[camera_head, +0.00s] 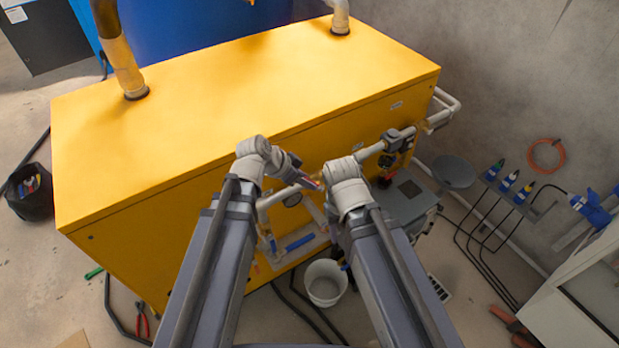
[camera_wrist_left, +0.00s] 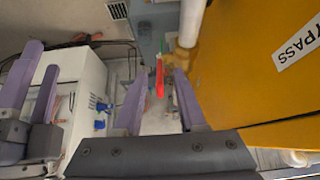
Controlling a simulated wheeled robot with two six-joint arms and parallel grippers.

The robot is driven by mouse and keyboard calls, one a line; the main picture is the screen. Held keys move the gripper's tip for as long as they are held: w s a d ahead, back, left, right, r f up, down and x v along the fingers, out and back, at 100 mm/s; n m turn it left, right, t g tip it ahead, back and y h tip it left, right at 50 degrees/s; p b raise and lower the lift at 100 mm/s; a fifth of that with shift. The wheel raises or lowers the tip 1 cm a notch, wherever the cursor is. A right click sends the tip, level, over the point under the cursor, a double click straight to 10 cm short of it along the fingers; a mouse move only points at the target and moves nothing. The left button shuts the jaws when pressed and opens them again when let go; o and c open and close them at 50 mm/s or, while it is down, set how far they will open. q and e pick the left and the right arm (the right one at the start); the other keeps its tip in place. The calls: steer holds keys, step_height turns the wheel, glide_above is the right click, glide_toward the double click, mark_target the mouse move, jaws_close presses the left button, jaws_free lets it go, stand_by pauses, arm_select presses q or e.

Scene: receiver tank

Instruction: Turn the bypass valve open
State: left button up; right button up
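The bypass valve has a red handle (camera_wrist_left: 160,78) on a brass-coloured fitting by a white pipe (camera_wrist_left: 192,22), beside the yellow cabinet wall with a label partly reading "YPASS" (camera_wrist_left: 297,45). My left gripper (camera_wrist_left: 160,84) is open, its two purple fingers on either side of the handle with gaps visible; whether the handle is at fingertip depth is unclear. In the head view my left gripper (camera_head: 306,178) is at the front pipe, with only a small reddish bit showing by its tips. My right gripper (camera_wrist_left: 42,58) has two parted, empty fingers in the left wrist view; its wrist hides it in the head view.
A white bucket (camera_head: 325,283) stands on the floor between my arms. A grey box (camera_head: 408,198) stands right of my right wrist.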

arm_select(q)
steer(key=p+v, duration=0.3)
steer(key=v, duration=0.2)
steer(key=shift+s+r, duration=0.1)
steer(key=shift+r+p, duration=0.25)
steer(key=shift+p, duration=0.25)
steer(key=shift+c, duration=0.9)
steer(key=shift+g+y, duration=0.8)
steer(key=shift+y, duration=0.1)
steer(key=w+d+r+p, duration=0.1)
steer(key=r+p, duration=0.2)
steer(key=w+d+r+p, duration=0.1)
steer(key=r+p, duration=0.1)
steer(key=p, duration=0.2)
steer(key=d+r+p, duration=0.1)
steer(key=r+p, duration=0.2)
steer(key=shift+w+d+r+p, duration=0.15)
steer(key=shift+w+r+p, duration=0.15)
steer(key=shift+w+p, duration=0.1)
jaws_close()
steer(key=shift+d+r+p, duration=0.15)
steer(key=shift+d+p, duration=0.05)
steer(key=shift+p, duration=0.1)
